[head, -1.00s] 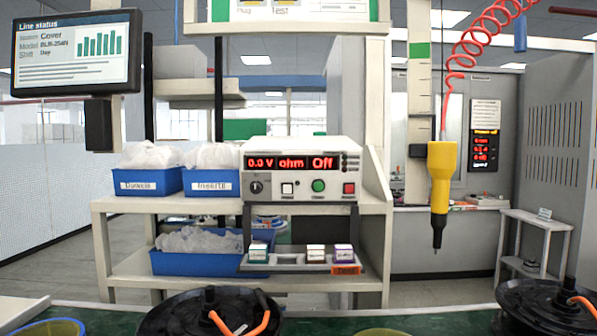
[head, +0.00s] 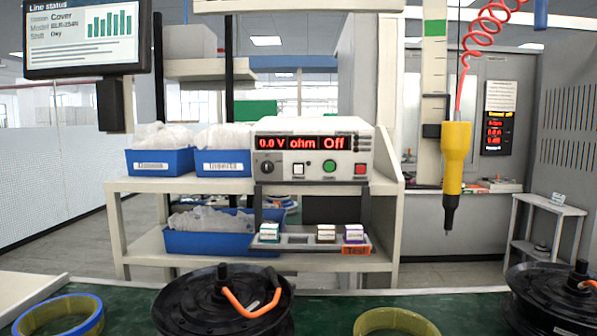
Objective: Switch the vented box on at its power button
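The box-shaped tester (head: 382,158) stands on the upper shelf, a pale case with red digits reading "0.0 V", "ohm" and "Off". It is the likeliest vented box, though I cannot make out vents on it. Its front has a dark knob (head: 267,169), a white button (head: 298,170), a green button (head: 329,166) and a red button (head: 360,169). The labels under the buttons are too small to read. My gripper is not in view, and nothing covers the tester's front.
Blue bins (head: 160,162) stand left of the tester. A tray (head: 300,249) with small blocks sits below it. Black hub motors (head: 190,315) and yellow rings (head: 398,320) lie on the green bench in front. A yellow screwdriver (head: 455,160) hangs at right from a red coiled hose.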

